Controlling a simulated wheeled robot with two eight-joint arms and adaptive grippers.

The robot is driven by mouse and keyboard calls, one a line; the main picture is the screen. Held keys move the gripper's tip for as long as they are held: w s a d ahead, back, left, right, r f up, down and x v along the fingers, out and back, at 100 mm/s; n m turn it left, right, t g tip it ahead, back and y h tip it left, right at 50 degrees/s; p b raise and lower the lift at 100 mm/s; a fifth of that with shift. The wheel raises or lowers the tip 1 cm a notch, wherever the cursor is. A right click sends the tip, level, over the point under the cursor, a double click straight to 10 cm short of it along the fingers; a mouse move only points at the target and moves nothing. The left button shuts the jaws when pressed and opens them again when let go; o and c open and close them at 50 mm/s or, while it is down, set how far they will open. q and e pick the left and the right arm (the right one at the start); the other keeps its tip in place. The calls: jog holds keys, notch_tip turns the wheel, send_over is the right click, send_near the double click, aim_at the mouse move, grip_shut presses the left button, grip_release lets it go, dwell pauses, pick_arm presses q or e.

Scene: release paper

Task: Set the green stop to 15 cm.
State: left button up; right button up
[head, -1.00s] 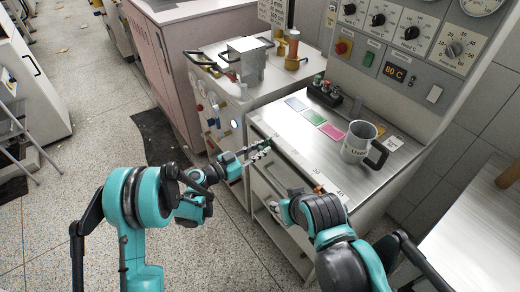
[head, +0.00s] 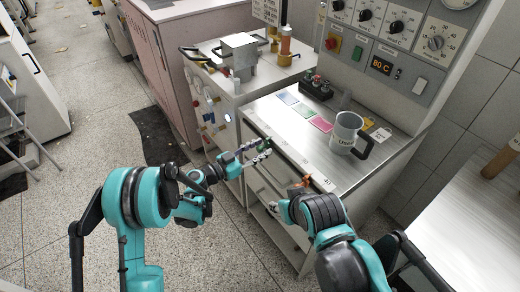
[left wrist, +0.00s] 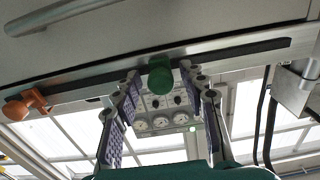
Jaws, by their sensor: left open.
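The green stop (head: 265,145) sits on the rail along the bench's front edge, at the left part of the scale in the head view. In the left wrist view the green stop (left wrist: 160,75) stands between the spread fingers of my left gripper (left wrist: 165,85), with gaps on both sides. My left gripper (head: 261,151) is open at the rail in the head view. An orange stop (head: 303,182) is farther right along the rail; it also shows at the left of the left wrist view (left wrist: 20,106). My right gripper (head: 283,209) is low before the bench front; its fingers are unclear.
A grey mug (head: 346,131) stands on the steel bench top (head: 275,118), behind the printed scale. Coloured cards, including a pink one (head: 321,124), lie left of it. A control panel (head: 400,65) rises behind. A cart (head: 215,85) stands to the left.

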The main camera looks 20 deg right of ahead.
pick_arm(q)
jog(key=v, duration=1.2)
dwell(0.4)
jog(key=s+a+r+n+y, duration=0.2)
jog(key=s+a+n+y, duration=0.5)
jog(key=s+a, duration=0.4)
jog(key=s+a+r+n+t+y, duration=0.1)
jog(key=s+a+r+n+y, duration=0.2)
jog(key=s+a+n+y, duration=0.4)
jog(key=s+a+y, duration=0.3)
jog(key=s+a, duration=0.1)
jog(key=a, duration=0.2)
jog(key=shift+a+r, duration=0.25)
jog(key=shift+r, duration=0.1)
